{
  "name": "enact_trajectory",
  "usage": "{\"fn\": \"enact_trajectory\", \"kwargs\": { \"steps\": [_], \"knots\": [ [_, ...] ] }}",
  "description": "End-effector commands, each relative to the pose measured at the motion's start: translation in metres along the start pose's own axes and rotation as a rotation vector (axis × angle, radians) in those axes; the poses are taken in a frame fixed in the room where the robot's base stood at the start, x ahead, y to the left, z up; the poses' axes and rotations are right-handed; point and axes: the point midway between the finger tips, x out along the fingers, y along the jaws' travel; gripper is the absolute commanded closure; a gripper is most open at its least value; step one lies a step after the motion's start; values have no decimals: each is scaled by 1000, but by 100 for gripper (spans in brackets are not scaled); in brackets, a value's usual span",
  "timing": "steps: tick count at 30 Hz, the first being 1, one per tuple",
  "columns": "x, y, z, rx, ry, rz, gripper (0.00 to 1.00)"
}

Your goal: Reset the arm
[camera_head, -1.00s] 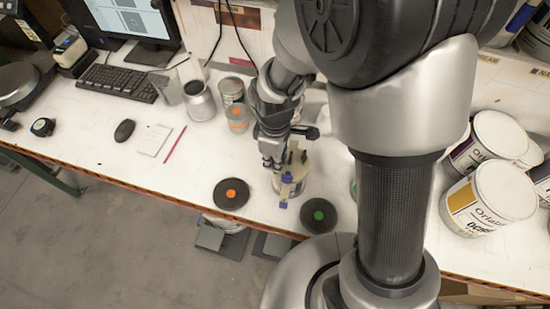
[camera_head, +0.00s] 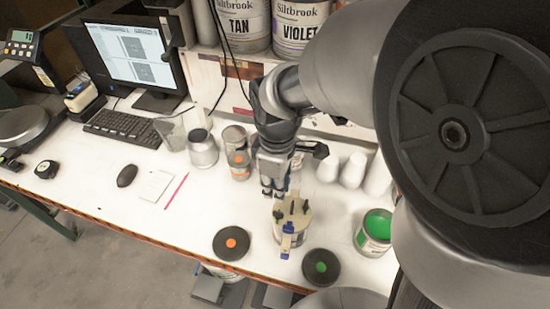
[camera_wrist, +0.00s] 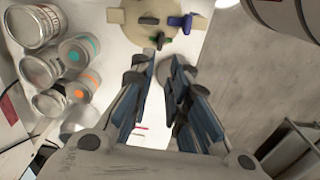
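My gripper (camera_head: 273,190) hangs from the arm above the table, fingers pointing down, just behind and above a can with a beige clamp-like lid tool (camera_head: 292,212). In the wrist view, my gripper (camera_wrist: 168,62) has its two fingers apart with nothing between them. The beige lid tool (camera_wrist: 140,32), with dark knobs and a blue clip, lies beyond the fingertips and looks apart from them.
An orange-dotted black disc (camera_head: 231,243) and a green-dotted one (camera_head: 321,267) lie near the front edge. An open can of green paint (camera_head: 374,232) stands right. White cups (camera_head: 354,170), metal cans (camera_head: 202,150), a keyboard (camera_head: 122,128) and a monitor (camera_head: 128,45) stand behind.

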Motion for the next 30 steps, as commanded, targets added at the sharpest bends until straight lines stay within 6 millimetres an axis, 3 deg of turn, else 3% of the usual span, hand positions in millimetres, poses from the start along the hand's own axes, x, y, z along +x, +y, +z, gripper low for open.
{"fn": "enact_trajectory", "kwargs": {
  "steps": [5,20,25,30],
  "knots": [
    [-10,0,0,0,-1,-1,84],
    [-11,0,2,15,4,5,84],
    [-22,-3,24,155,41,45,84],
    [-35,-16,61,410,108,106,84]
  ]
}}
